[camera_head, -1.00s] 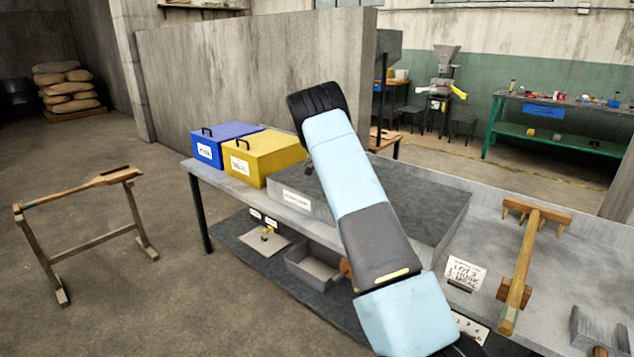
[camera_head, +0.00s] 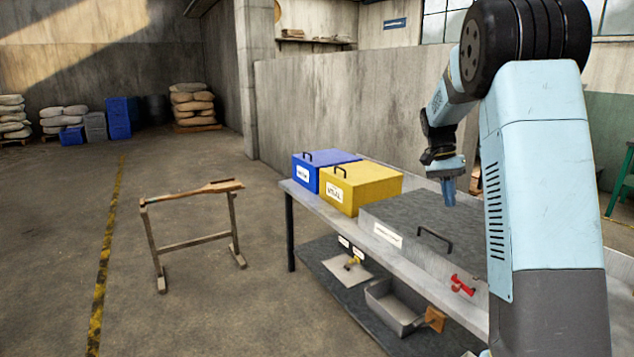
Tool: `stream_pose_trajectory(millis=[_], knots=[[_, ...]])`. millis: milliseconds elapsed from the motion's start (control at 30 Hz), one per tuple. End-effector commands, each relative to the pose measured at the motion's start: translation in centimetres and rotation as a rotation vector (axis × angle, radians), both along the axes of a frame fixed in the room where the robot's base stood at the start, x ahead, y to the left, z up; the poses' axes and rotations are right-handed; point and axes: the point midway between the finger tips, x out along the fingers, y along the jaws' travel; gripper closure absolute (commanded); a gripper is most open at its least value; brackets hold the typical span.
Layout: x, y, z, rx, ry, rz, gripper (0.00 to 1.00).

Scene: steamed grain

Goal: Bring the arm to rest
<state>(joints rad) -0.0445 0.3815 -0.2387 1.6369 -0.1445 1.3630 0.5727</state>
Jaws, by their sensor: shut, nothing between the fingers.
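My arm rises at the right of the head view and folds over at a dark joint, with its forearm hanging down to the left. My gripper (camera_head: 449,193) is at the end of it, pointing down. It is shut and empty. It shows in front of the wall, above the grey lidded box (camera_head: 400,222) and right of the yellow box (camera_head: 361,187) in the picture. It appears apart from both. The near right part of the bench is hidden behind my arm.
A blue box (camera_head: 322,171) stands beside the yellow box on the bench. A grey tray (camera_head: 394,304) sits on the lower shelf. A wooden stand (camera_head: 193,243) is on the left floor, with open floor around it.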

Motion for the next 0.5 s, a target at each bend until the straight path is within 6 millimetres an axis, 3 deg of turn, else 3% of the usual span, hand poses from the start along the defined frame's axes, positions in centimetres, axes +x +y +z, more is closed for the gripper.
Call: stream_pose_trajectory(millis=[200,500], knots=[[-4.7,1.8,3.9,0.065,-0.096,0.098,1.0],[-11.3,4.4,7.6,0.125,-0.225,0.241,1.0]])
